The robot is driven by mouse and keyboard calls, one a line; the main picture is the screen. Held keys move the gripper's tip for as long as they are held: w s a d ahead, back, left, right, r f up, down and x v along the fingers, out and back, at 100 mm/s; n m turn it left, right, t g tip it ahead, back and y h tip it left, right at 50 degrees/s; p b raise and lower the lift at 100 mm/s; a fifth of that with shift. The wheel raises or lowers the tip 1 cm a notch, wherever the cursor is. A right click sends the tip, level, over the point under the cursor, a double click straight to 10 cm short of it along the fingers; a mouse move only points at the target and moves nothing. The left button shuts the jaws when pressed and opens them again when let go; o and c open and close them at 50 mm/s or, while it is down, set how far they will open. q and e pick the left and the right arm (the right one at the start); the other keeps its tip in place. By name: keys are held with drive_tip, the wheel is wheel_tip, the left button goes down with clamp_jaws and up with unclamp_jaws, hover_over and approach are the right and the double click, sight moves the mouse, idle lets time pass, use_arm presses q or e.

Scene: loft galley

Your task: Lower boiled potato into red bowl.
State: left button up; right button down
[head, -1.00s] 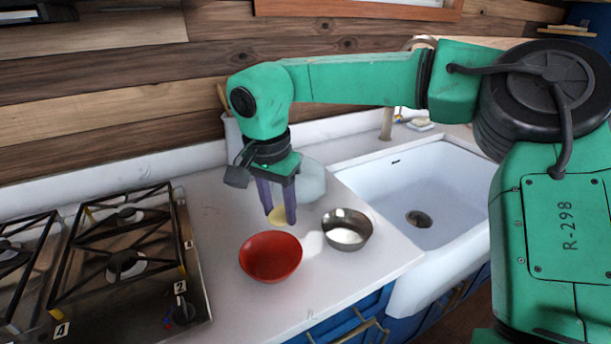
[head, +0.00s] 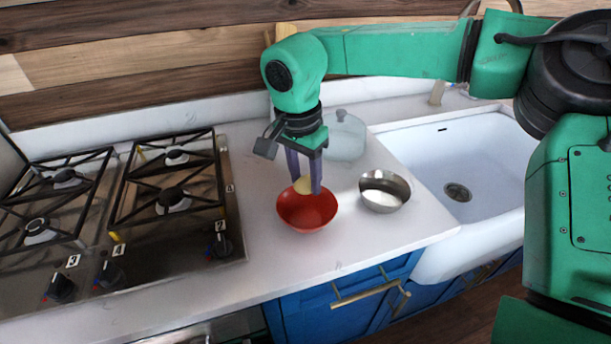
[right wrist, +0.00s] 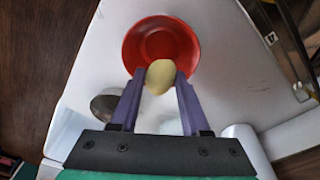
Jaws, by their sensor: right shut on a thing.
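The boiled potato (head: 303,186) is pale yellow. My right gripper (head: 304,190) is shut on it, one finger on each side, pointing down. The red bowl (head: 307,213) stands on the white counter. In the head view the potato shows against the bowl's far rim. In the right wrist view the potato (right wrist: 160,76) sits between the purple fingertips and overlaps the edge of the red bowl (right wrist: 160,45), whose inside looks empty. I cannot tell how high above the rim the potato is. My left gripper is not in view.
A steel bowl (head: 384,191) stands just right of the red bowl. A glass lid-like object (head: 345,136) is behind my gripper. The gas stove (head: 130,205) is at the left, the white sink (head: 460,165) at the right. The counter in front of the red bowl is clear.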

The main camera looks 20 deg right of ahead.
drive_tip(key=b, duration=0.3)
hover_over(307, 220)
drive_tip(key=shift+a+f, duration=0.2)
drive_tip(key=shift+f, duration=2.05)
drive_tip(key=shift+f+b, duration=2)
drive_tip(key=shift+f, duration=0.5)
drive_tip(key=shift+c, duration=1.5)
unclamp_jaws()
drive_tip(key=r, duration=0.7)
drive_tip(key=shift+s+a+r, duration=0.2)
drive_tip(key=shift+a+r, duration=0.05)
drive_tip(key=shift+a, duration=0.15)
drive_tip(key=r+p, duration=0.1)
drive_tip(key=r, duration=0.1)
drive_tip(key=r+p, duration=0.1)
drive_tip(key=r, duration=0.1)
drive_tip(key=r+p, duration=0.1)
drive_tip(key=r, duration=0.2)
drive_tip(key=shift+s+a+r, duration=0.1)
drive_tip(key=shift+s+a, duration=0.25)
